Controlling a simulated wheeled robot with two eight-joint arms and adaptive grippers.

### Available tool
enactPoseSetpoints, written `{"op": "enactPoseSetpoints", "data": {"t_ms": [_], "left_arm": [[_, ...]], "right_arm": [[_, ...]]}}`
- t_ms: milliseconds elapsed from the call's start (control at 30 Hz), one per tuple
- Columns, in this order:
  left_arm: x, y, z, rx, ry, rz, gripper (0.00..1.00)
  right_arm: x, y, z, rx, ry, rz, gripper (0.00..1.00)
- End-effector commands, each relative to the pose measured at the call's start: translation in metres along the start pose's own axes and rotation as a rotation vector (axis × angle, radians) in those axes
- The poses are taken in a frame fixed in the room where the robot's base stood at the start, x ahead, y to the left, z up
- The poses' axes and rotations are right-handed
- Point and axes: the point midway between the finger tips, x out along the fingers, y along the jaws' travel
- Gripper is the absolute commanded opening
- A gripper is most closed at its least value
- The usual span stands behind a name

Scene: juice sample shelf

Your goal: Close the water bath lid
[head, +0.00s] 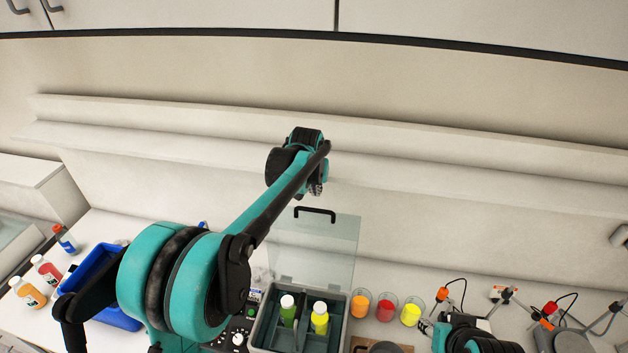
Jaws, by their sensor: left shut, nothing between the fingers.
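The water bath (340,336) stands on the bench at the bottom centre. Its clear lid (325,245) is open and stands up at the back, with a black handle (315,211) along its top edge. Two bottles with white caps, a green one (288,312) and a yellow-green one (320,318), stand inside the bath. My left gripper (316,189) is shut and empty, just above the lid handle in the picture; I cannot tell whether it touches.
Orange (360,303), red (386,308) and yellow (411,314) samples stand right of the bath. Stands with clamps (510,294) are farther right. A blue bin (122,318) and several bottles (47,270) are at left. A wall ledge (450,178) runs behind.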

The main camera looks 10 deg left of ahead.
Motion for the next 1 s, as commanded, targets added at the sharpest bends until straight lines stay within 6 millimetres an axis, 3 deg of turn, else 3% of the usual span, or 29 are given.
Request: {"op": "enactPoseSetpoints", "data": {"t_ms": [33, 333, 1000], "left_arm": [[0.009, 0.0, -0.001, 0.0, 0.0, 0.0, 0.0], [-0.005, 0.0, 0.034, 0.0, 0.0, 0.0, 0.0], [-0.009, -0.006, 0.038, 0.0, 0.04, 0.0, 0.0]], "right_arm": [[-0.002, 0.0, -0.001, 0.0, 0.0, 0.0, 0.4], [-0.009, 0.0, -0.006, 0.0, 0.0, 0.0, 0.4], [-0.005, 0.0, -0.004, 0.0, 0.0, 0.0, 0.4]]}}
